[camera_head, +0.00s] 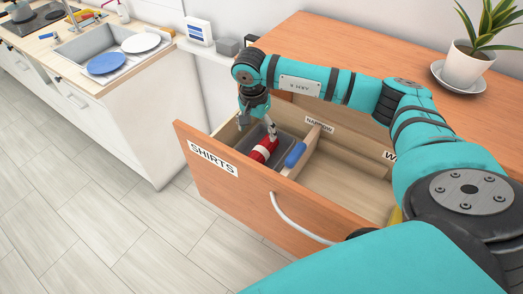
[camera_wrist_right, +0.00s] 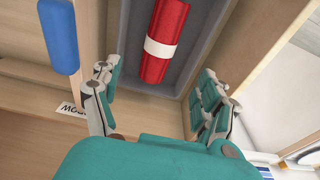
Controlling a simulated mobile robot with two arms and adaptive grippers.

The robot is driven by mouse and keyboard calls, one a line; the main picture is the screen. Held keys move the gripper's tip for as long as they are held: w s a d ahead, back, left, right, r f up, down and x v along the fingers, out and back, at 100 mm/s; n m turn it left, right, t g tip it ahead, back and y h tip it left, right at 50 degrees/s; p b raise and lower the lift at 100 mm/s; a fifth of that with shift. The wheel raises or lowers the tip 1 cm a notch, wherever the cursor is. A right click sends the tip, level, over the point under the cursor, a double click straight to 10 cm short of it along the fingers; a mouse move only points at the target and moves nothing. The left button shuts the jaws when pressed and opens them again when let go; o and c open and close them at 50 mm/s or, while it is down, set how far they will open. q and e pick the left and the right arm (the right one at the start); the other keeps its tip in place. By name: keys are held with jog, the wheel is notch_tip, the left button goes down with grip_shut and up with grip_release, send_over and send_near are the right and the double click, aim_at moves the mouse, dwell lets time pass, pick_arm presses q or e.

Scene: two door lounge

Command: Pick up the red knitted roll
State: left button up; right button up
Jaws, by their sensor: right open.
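The red knitted roll (camera_head: 263,150) with a white band lies in a grey bin inside the open drawer (camera_head: 232,183) labelled SHIRTS. In the right wrist view the roll (camera_wrist_right: 167,22) lies lengthwise, ahead of and between my fingers. My right gripper (camera_head: 259,125) points down over the grey bin (camera_head: 243,145). Its two teal fingers (camera_wrist_right: 160,98) are spread, with nothing between them. The gripper hides part of the roll in the head view. My left gripper is not in view.
A blue roll (camera_head: 295,155) lies beside the bin, near a divider labelled NARROW (camera_head: 320,125). The drawer's right compartment (camera_head: 340,180) looks mostly bare. The wooden top (camera_head: 330,40) holds a potted plant (camera_head: 465,62). A sink counter stands at the left, with open floor before it.

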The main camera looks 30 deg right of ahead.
aim_at(260, 149)
jog(key=f, duration=0.2)
jog(key=f+b, duration=0.2)
jog(key=f, duration=0.1)
jog(key=shift+w+f, duration=0.3)
jog(key=shift+f, duration=0.3)
jog(key=shift+d+f+b, duration=0.15)
jog(key=shift+f+b, duration=0.15)
jog(key=f+b, duration=0.1)
jog(key=f, duration=0.1)
jog(key=f+b, duration=0.1)
jog(key=f, duration=0.2)
jog(key=shift+s+d, duration=0.2)
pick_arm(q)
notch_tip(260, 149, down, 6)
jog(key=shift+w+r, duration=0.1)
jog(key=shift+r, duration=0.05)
pick_arm(e)
jog(key=shift+r, duration=0.1)
jog(key=c, duration=1.3)
jog(key=shift+r, duration=0.1)
